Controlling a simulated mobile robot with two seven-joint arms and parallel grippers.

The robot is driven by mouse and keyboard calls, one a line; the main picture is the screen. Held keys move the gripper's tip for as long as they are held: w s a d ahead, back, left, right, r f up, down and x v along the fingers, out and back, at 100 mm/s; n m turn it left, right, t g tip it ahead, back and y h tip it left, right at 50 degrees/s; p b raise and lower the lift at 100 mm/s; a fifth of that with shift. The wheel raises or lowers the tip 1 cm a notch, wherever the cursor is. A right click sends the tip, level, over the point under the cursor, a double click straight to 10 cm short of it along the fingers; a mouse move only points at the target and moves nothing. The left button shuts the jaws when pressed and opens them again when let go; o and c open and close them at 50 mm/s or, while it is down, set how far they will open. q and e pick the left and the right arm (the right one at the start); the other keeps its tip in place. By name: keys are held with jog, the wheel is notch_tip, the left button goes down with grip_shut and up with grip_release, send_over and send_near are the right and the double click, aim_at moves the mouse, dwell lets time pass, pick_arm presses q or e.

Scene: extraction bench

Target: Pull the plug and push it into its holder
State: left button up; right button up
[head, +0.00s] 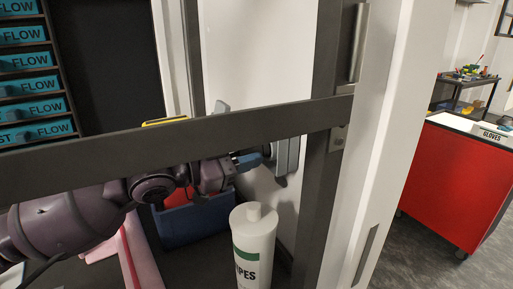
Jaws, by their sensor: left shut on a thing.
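My left gripper (230,169) reaches in from the left behind a dark bar and is shut on a blue plug (248,162). The plug lies roughly level and points right, at a grey fitting (289,155) on the white side wall. From here I cannot tell whether the plug is seated in the fitting or just in front of it. The bar hides the top of the gripper and part of the fitting. I cannot make out for sure which thing is the plug's holder. My right gripper is not in view.
The dark bar (110,143) crosses in front of my left arm and joins an upright frame post (322,190). A white wipes canister (253,245) stands below the plug. A blue box (195,218) is behind it. A red cabinet (455,185) stands outside at right.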

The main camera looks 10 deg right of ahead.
pick_arm(q)
jog(key=shift+s+a, duration=0.2)
jog(key=shift+a, duration=0.3)
jog(key=shift+s+a, duration=0.15)
jog(key=shift+a, duration=0.2)
jog(key=shift+s+a, duration=0.1)
jog(key=shift+a, duration=0.2)
jog(key=shift+s+a+p, duration=0.2)
jog(key=shift+a+p, duration=0.15)
jog(key=shift+a, duration=0.1)
jog(key=shift+s+a, duration=0.15)
jog(key=shift+a, duration=0.2)
jog(key=shift+a, duration=0.1)
